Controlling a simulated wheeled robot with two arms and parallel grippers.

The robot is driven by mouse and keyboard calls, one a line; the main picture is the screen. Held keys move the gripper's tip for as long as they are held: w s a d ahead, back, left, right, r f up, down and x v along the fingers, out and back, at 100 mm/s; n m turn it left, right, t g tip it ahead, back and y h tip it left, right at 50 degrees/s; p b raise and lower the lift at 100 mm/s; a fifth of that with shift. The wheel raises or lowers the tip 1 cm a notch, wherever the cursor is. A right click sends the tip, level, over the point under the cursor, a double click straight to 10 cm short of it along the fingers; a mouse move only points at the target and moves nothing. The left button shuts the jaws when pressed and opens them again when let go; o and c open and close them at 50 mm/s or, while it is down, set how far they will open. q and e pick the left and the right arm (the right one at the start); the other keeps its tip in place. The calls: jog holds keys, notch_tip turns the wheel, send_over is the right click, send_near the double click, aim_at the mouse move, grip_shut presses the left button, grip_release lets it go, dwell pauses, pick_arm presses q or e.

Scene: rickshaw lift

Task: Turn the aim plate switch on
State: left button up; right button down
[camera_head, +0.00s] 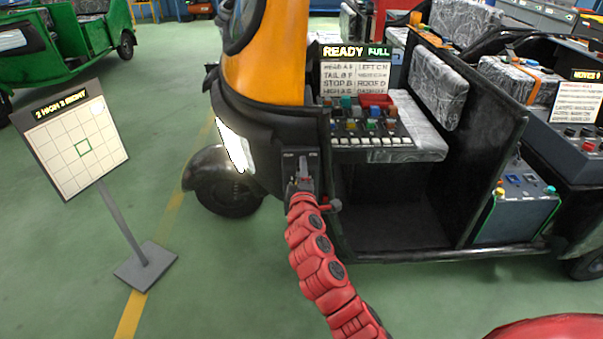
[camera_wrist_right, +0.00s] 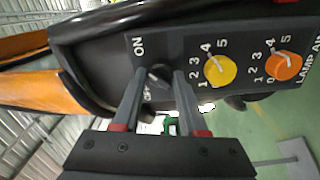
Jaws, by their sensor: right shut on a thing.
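A dark rotary switch (camera_wrist_right: 158,74) with the word ON above it sits on a dark panel in the right wrist view. A lower label beside it is partly covered by my fingers. My right gripper (camera_wrist_right: 157,88) is shut on this switch, one finger on each side. In the head view my right gripper (camera_head: 301,178) is at the front panel of the rickshaw (camera_head: 268,55), and the switch is too small to make out there. The aim plate (camera_head: 75,147), a pale grid board with a green square, stands on a post at the left. My left gripper is not in view.
A yellow knob (camera_wrist_right: 220,69) and an orange knob (camera_wrist_right: 283,66) sit just right of the switch. A button console (camera_head: 362,124) and a sign reading READY FULL (camera_head: 354,70) are in the rickshaw. Green floor is clear between plate and rickshaw.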

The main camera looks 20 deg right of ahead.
jog(key=shift+f, duration=0.1)
dwell(0.3)
jog(key=shift+c, duration=2.2)
grip_release()
jog(key=shift+s, duration=0.1)
jog(key=b+v, duration=0.1)
jog(key=v, duration=1.6)
jog(key=shift+s, duration=0.1)
